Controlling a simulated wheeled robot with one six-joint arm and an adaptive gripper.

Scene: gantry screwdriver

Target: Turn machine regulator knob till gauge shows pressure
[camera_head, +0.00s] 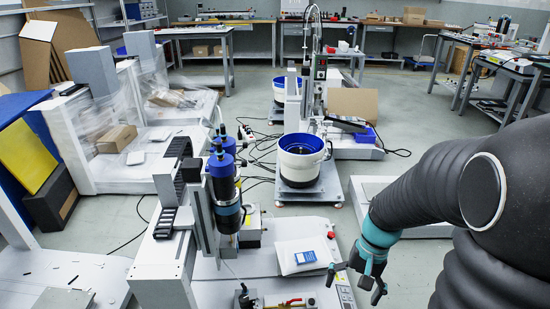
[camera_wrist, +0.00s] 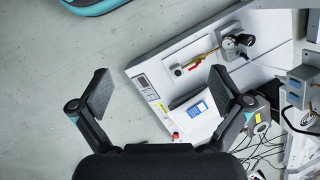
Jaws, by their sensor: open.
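The machine (camera_head: 205,290) is a light grey plate with a screwdriver gantry, and its plate also shows in the wrist view (camera_wrist: 150,62). The regulator (camera_wrist: 236,45) is a small dark, round fitting near the plate's upper right in the wrist view, and at the bottom edge in the head view (camera_head: 243,298). Its knob and gauge are too small to tell apart, and the gauge reading is not legible. A brass pipe with a red-handled valve (camera_wrist: 196,62) runs beside it. My gripper (camera_head: 357,283) is open and empty, right of the plate; its fingers spread wide in the wrist view (camera_wrist: 161,90).
The blue-and-black gantry screwdriver (camera_head: 225,185) stands upright left of the plate's middle. A white bowl feeder (camera_head: 301,160) stands behind. Cables lie on the floor. Floor is clear left of the plate in the wrist view.

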